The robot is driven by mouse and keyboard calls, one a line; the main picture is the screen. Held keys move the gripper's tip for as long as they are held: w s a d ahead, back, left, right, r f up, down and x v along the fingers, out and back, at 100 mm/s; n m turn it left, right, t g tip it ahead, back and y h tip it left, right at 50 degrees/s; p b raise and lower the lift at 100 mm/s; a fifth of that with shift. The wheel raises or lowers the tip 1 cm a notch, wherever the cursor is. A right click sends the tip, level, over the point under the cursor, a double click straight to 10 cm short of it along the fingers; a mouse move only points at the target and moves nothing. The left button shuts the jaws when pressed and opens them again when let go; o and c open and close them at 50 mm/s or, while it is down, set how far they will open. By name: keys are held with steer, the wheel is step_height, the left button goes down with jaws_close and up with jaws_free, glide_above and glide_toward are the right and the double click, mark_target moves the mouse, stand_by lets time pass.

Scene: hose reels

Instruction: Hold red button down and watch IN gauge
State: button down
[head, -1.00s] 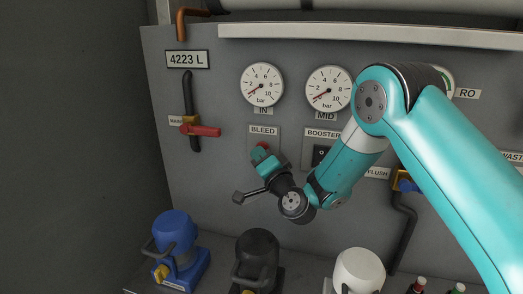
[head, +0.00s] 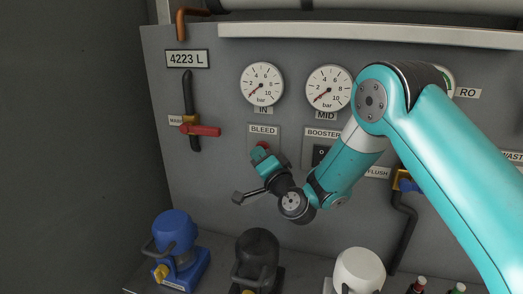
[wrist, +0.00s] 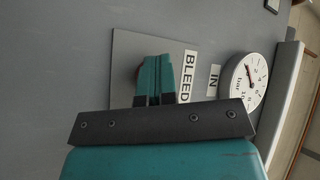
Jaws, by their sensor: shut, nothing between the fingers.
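The red button (head: 263,146) sits on the BLEED plate (head: 252,146), mostly hidden behind my gripper (head: 262,155). My gripper is shut and empty, its fingertips at the button; I cannot tell whether the button is pressed in. In the wrist view the closed teal fingers (wrist: 155,75) lie over the plate, with only a sliver of red (wrist: 137,72) beside them. The IN gauge (head: 262,85) is the round white dial above BLEED, its needle pointing lower left near the low end of the scale. The IN gauge also shows in the wrist view (wrist: 248,82).
The MID gauge (head: 328,90) is right of IN. The BOOSTER switch (head: 321,155) is partly beside my arm. A red-handled valve (head: 202,130) is at left. Blue (head: 175,235), black (head: 257,255) and white (head: 358,270) units stand below. Bare panel lies left of BLEED.

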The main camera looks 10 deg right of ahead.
steer(key=shift+s+a+b, duration=0.3)
steer(key=shift+s+b, duration=0.1)
steer(key=shift+s, duration=0.35)
steer(key=shift+s, duration=0.1)
steer(key=s, duration=0.1)
steer(key=s+a+b, duration=0.1)
steer(key=s, duration=0.1)
steer(key=s+a, duration=0.1)
steer(key=shift+s, duration=0.25)
steer(key=shift+r, duration=0.1)
